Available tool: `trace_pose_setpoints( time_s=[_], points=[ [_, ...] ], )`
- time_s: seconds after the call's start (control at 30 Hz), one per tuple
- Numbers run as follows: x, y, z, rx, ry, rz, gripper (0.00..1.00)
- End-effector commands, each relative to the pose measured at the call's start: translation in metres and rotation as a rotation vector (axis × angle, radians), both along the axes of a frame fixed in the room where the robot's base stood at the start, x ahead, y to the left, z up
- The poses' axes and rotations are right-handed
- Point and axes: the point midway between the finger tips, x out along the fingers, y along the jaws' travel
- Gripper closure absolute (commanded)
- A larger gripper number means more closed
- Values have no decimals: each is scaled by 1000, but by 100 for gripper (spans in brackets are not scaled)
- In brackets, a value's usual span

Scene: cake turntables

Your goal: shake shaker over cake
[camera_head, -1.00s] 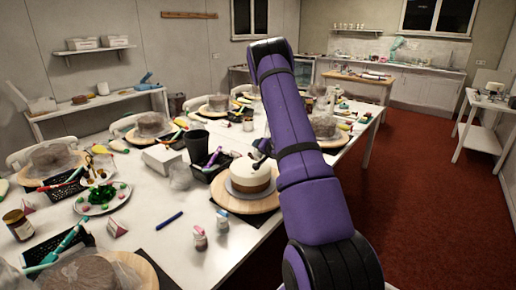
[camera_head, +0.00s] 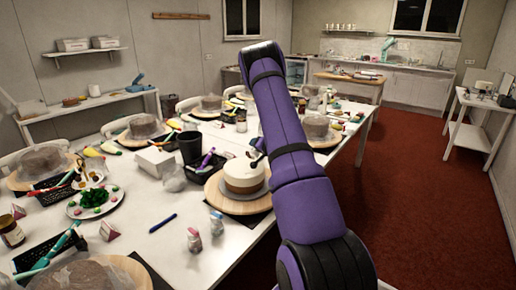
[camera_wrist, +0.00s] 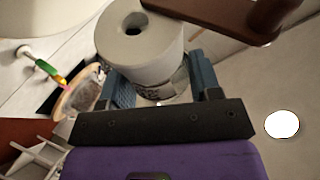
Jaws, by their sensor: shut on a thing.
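In the wrist view my gripper (camera_wrist: 160,92) has its blue fingers shut on a pale grey-white cylindrical shaker (camera_wrist: 140,45) with a dark hole in its end. The shaker covers part of the fingers. In the head view my purple arm rises across the middle, and my gripper and the held shaker are hidden behind it. The cake (camera_head: 243,177), white on top with a brown band, stands on a round wooden board (camera_head: 222,203) on the table, just left of my arm. A small dark thing beside the cake's top is too small to make out.
Two small bottles (camera_head: 194,241) stand in front of the cake near the table's edge. A blue pen (camera_head: 163,222), a black cup (camera_head: 190,147) and a black basket (camera_head: 205,168) lie around it. Other wrapped cakes fill the white table. Red floor (camera_head: 420,220) is free at right.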

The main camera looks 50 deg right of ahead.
Motion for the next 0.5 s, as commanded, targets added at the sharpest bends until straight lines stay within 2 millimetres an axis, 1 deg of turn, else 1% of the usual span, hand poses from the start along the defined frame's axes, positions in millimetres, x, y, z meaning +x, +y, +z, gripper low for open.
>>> trace_pose_setpoints(
  time_s=[0.23, 0.37, 0.5],
  points=[
    [0, 0, 1, -4, -2, 0, 71],
    [3, -6, 5, -6, -3, 2, 71],
    [0, 1, 0, -4, -3, 2, 71]
  ],
)
